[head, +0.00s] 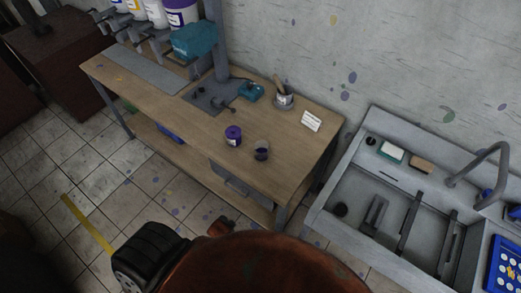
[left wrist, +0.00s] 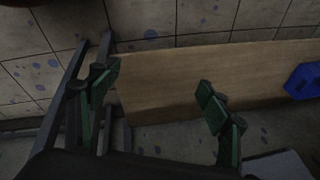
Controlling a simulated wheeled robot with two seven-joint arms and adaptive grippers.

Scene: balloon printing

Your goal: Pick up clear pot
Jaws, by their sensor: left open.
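A small clear pot (head: 262,153) with dark purple contents stands upright near the front edge of the wooden workbench (head: 190,118). A purple-lidded white tub (head: 233,136) stands just left of it. In the left wrist view my left gripper (left wrist: 158,78) has its two green fingers spread wide, with nothing between them. Behind the fingers is a wooden board (left wrist: 255,72), with tiled floor around it. The clear pot does not show in that view. Neither gripper shows in the head view, so I cannot tell the left gripper's distance from the pot.
A container with brushes (head: 284,98), a white label card (head: 311,121) and a teal device (head: 250,91) are farther back on the bench. A grey sink (head: 340,190) stands to the right. A blue object (left wrist: 303,80) lies on the board's right end.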

